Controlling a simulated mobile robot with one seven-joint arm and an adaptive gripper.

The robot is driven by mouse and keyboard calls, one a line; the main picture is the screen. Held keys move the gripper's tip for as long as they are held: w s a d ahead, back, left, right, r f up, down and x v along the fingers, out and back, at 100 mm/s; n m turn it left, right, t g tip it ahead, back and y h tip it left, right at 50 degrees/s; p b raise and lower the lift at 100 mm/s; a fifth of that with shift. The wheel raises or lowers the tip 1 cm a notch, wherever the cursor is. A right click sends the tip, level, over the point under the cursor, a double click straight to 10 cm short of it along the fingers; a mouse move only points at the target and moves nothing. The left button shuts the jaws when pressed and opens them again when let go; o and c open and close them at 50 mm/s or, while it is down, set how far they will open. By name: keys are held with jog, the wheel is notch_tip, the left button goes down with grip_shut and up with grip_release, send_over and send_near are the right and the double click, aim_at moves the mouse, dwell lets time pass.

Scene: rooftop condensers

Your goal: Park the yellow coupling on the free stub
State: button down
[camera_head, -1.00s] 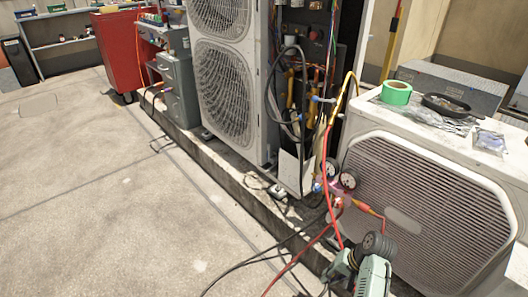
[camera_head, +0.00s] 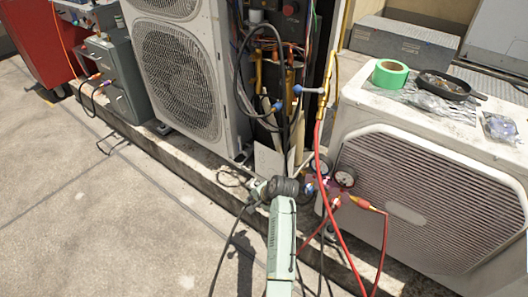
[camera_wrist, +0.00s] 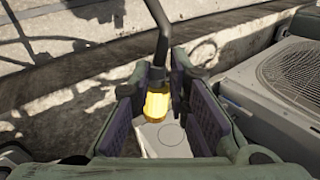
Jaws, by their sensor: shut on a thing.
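In the wrist view, my gripper (camera_wrist: 160,94) has its two purple-padded fingers on either side of the yellow coupling (camera_wrist: 157,104) and is shut on it. A black hose (camera_wrist: 155,40) runs up from the coupling's far end. A pale flat surface (camera_wrist: 162,135) shows beyond it. In the head view, my arm hides the gripper and coupling. The gauge manifold (camera_head: 324,184), with two round gauges and blue and red fittings, stands just right of my wrist. A red-orange coupling (camera_head: 362,203) sticks out on its right. I cannot make out the free stub.
A low condenser (camera_head: 400,200) stands at right, with green tape (camera_head: 387,72) and a black pan (camera_head: 445,84) on top. A tall fan unit (camera_head: 180,75) stands at left. Red hoses (camera_head: 335,225) hang close to my arm. The concrete floor at left is clear.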

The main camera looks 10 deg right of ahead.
jog(key=w+d+r+m+t+h+p, duration=0.1)
jog(key=w+d+r+m+h+p, duration=0.15)
jog(key=w+r+m+h, duration=0.4)
jog(key=w+d+r+m+t+h+p, duration=0.1)
jog(key=w+d+r+m+t+h, duration=0.2)
jog(key=r+m+h, duration=0.55)
jog(key=s+d+f+m+g+y+p, duration=0.1)
jog(key=s+d+f+y+p, duration=0.1)
jog(key=s+d+y+p, duration=0.1)
jog(key=shift+s+d+p, duration=0.3)
jog(key=shift+d+p, duration=0.4)
jog(key=shift+d, duration=0.15)
jog(key=shift+r, duration=0.1)
jog(key=shift+b, duration=0.95)
jog(key=shift+s+d+n+b, duration=0.3)
jog(key=shift+s+d+n, duration=0.1)
jog(key=shift+s+d, duration=0.6)
dwell(2.8)
jog(key=c, duration=1.5)
grip_release()
